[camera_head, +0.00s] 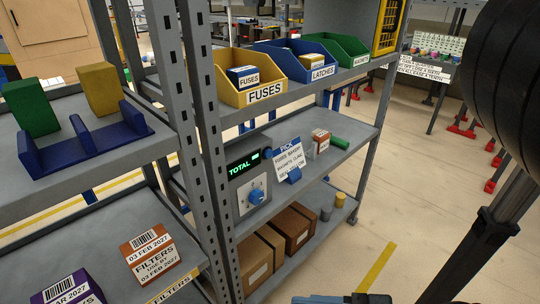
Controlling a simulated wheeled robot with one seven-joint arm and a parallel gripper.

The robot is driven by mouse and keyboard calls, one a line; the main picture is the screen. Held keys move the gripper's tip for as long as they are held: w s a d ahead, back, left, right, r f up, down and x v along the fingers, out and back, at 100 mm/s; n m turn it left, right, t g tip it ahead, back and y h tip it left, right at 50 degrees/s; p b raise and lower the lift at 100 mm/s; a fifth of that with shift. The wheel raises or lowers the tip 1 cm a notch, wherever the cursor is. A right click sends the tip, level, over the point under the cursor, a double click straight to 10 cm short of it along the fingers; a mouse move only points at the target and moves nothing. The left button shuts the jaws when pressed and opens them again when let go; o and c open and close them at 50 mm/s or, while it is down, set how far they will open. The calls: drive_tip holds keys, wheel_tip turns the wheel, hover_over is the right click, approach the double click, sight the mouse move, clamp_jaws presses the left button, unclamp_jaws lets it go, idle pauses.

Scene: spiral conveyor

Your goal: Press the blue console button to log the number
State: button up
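A grey console stands on the middle shelf, with a dark display (244,165) reading "TOTAL" in green; any number on it is too small to read. A blue knob-like part (257,197) sits on a white plate on the console's front. A second blue round part (267,154) shows beside the display's right end. I cannot tell for sure which of the two is the button, or whether either is pressed.
A sign card (289,158) on a blue stand is right of the console. Yellow fuses (265,95), blue latches (320,74) and green bins stand above; brown boxes (291,229) lie below. A shelf post (204,110) is close left.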

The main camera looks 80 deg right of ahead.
clamp_jaws()
idle(0.4)
idle(1.0)
